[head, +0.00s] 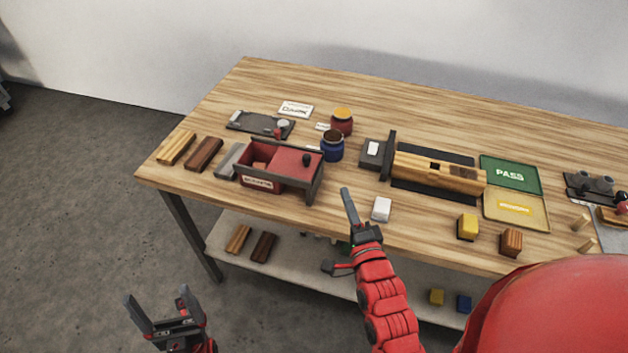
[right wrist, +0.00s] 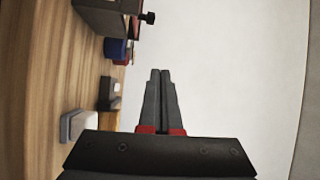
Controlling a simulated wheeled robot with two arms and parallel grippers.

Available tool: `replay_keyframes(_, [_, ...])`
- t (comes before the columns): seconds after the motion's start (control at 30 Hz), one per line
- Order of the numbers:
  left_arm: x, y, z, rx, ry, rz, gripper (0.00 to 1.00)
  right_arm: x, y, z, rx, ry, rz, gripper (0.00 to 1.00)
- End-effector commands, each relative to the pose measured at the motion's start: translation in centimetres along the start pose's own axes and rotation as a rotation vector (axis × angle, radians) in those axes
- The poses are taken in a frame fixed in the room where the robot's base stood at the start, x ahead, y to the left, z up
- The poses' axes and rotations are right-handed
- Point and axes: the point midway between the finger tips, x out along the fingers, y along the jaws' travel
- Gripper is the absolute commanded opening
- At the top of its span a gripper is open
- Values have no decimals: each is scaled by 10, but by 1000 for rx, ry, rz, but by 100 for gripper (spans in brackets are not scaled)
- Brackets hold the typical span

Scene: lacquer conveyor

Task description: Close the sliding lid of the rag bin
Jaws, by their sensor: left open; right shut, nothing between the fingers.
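The rag bin (head: 262,183) is a red box with dark end walls and a white label, standing on the table's left half. Its red sliding lid (head: 291,160), with a black knob (head: 306,158), covers the right part. The left part is open and shows red inside. My left gripper (head: 158,300) is open and empty, low over the floor.
A blue jar (head: 332,147) and a red jar (head: 342,122) stand behind the bin. A white block (head: 381,209) lies near the front edge, right of my right gripper. Wooden blocks (head: 204,154) lie left of the bin. A lower shelf (head: 290,268) runs under the table (head: 226,100).

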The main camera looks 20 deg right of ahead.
Motion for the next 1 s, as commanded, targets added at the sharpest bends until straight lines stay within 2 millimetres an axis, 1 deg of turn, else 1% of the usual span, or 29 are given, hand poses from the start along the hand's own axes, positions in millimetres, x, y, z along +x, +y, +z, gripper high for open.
replay_keyframes(0.03, [-2, 0, 0, 0, 0, 0, 89, -2, 7, 2, 34, -9, 33, 0])
replay_keyframes(0.1, [-3, 0, 0, 0, 0, 0, 89, -3, 11, 5, 69, -18, 64, 0])
replay_keyframes(0.17, [-4, 0, 1, 0, 0, 0, 89, -2, 13, 6, 83, -22, 76, 0])
replay_keyframes(0.27, [-8, 0, 1, 0, 0, 0, 89, 4, 14, 7, 88, -23, 75, 0])
replay_keyframes(0.4, [-17, 1, 3, 0, 0, 0, 89, 24, 17, 8, 86, -24, 74, 0])
replay_keyframes(0.43, [-8, 0, 2, 0, 0, 0, 89, 31, 12, 7, 86, -24, 75, 0])
replay_keyframes(0.47, [-5, 0, 1, 0, 0, 0, 89, 37, 11, 7, 85, -24, 74, 0])
replay_keyframes(0.6, [4, 0, -1, 0, 0, 0, 89, 68, 13, 8, 84, -24, 74, 0])
replay_keyframes(0.73, [12, -1, -2, 0, 0, 0, 89, 94, 15, 9, 84, -23, 75, 0])
replay_keyframes(0.77, [13, -1, -2, 0, 0, 0, 89, 99, 16, 9, 83, -23, 76, 0])
replay_keyframes(0.8, [17, -1, -3, 0, 0, 0, 89, 104, 16, 16, 86, -24, 76, 0])
replay_keyframes(0.9, [21, -1, -4, 0, 0, 0, 89, 113, 15, 27, 87, -25, 73, 0])
replay_keyframes(1.0, [24, -1, -4, 0, 0, 0, 89, 120, 18, 33, 86, -22, 77, 0])
